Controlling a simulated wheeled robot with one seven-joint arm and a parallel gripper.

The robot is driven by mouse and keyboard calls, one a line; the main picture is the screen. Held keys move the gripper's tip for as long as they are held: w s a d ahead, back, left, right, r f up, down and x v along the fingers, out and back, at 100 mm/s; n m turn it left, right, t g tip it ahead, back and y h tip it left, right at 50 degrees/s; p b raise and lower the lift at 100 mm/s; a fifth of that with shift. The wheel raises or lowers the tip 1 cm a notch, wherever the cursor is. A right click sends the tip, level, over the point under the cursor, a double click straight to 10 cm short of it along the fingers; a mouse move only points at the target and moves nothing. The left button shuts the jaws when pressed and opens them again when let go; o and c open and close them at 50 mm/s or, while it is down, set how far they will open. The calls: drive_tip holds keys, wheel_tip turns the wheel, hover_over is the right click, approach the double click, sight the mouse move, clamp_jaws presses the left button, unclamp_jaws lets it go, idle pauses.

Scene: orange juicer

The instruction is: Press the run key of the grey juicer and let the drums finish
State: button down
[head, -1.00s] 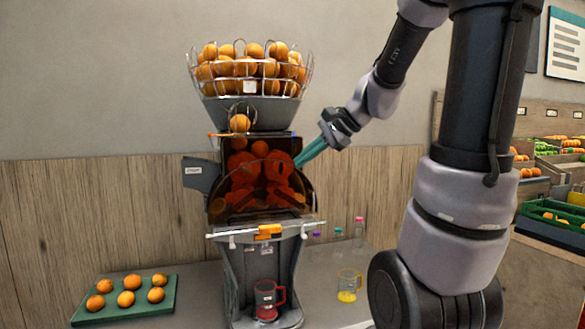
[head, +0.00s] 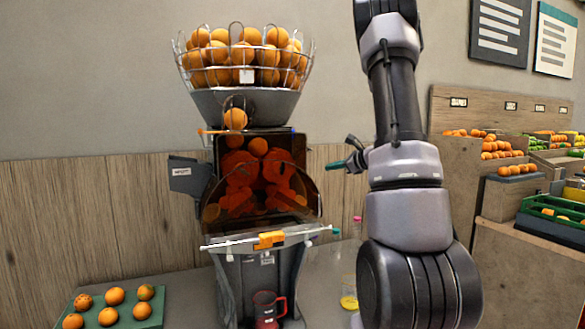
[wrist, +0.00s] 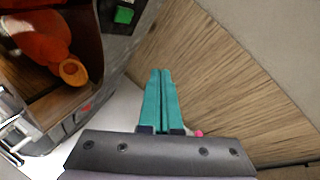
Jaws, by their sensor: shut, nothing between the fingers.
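The grey juicer (head: 245,107) stands on the counter, with oranges in its wire basket and behind its dark orange-tinted front cover (head: 257,185). In the wrist view the juicer's side (wrist: 112,45) is at the upper left, with a green key (wrist: 124,15) on a dark panel and a small red spot lower down. My gripper (head: 335,167) is to the right of the juicer, apart from it. In the wrist view its teal fingers (wrist: 160,75) are together and empty, pointing toward the wood wall. A red jug (head: 266,308) stands under the juicer.
A green tray (head: 97,321) with several oranges lies left of the juicer. A small vessel with yellow juice (head: 349,301) and a pink-capped bottle (head: 357,227) stand at the right, partly behind my arm. Fruit crates (head: 555,212) are further right.

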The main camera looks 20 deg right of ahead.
drive_tip(key=shift+w, duration=0.1)
idle(0.3)
drive_tip(key=w+a, duration=0.4)
drive_tip(key=a, duration=0.3)
drive_tip(key=shift+a, duration=0.35)
idle(1.9)
drive_tip(key=shift+w+a, duration=0.2)
drive_tip(key=shift+a, duration=0.2)
drive_tip(key=shift+w+a, duration=0.2)
drive_tip(key=shift+a, duration=0.2)
idle(0.6)
idle(0.3)
drive_tip(key=shift+s+d, duration=0.4)
drive_tip(key=shift+d, duration=0.4)
drive_tip(key=shift+s+d, duration=0.4)
drive_tip(key=shift+d, duration=0.35)
drive_tip(key=shift+s+d, duration=0.4)
drive_tip(key=shift+d, duration=0.3)
drive_tip(key=shift+s+d, duration=0.4)
drive_tip(key=shift+d, duration=0.35)
